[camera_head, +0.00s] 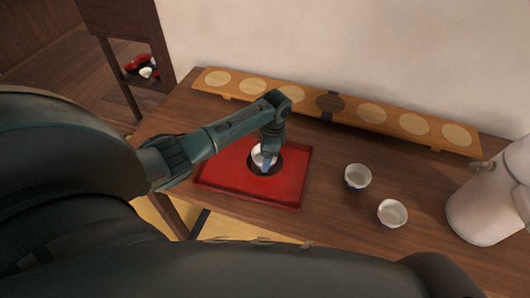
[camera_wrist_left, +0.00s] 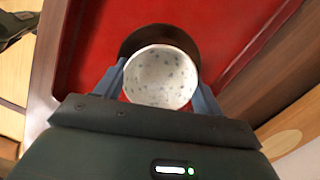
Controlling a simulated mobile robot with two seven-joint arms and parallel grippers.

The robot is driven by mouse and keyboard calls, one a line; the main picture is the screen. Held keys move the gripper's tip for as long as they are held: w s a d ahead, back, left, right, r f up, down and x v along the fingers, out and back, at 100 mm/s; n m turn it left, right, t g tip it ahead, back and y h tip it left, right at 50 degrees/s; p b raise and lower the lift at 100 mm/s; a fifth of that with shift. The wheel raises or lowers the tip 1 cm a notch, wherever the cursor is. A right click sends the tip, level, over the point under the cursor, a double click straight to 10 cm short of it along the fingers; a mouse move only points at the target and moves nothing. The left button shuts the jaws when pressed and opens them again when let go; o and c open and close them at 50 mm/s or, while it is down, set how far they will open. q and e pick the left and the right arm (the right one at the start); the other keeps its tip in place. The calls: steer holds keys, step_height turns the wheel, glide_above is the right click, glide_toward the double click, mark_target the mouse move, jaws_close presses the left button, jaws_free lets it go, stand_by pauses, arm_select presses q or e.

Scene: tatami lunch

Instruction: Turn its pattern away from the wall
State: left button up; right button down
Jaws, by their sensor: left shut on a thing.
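A small white cup (camera_wrist_left: 160,78) with a speckled inside stands upright between the fingers of my left gripper (camera_wrist_left: 160,88) in the left wrist view. The gripper is shut on it. In the head view the cup (camera_head: 260,153) is partly hidden by my left gripper (camera_head: 266,160). It is over a dark round spot (camera_head: 272,168) on a red tray (camera_head: 222,184); I cannot tell whether it touches the tray. The cup's outer pattern is mostly hidden. The wall (camera_head: 350,50) is behind the table. My right gripper is not in view.
Two more white cups, one (camera_head: 357,176) and another (camera_head: 392,213), stand right of the tray on the wooden table (camera_head: 330,218). A white rounded object (camera_head: 484,208) is at the right. A long wooden rack (camera_head: 300,98) with pale round discs runs along the wall.

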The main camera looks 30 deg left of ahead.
arm_select(q)
steer(key=shift+f, duration=0.25)
steer(key=o, duration=1.2)
steer(key=shift+o, duration=0.2)
steer(key=shift+r, duration=0.1)
steer(key=shift+r, duration=0.2)
steer(key=shift+r+p, duration=0.35)
steer(key=shift+r, duration=1.85)
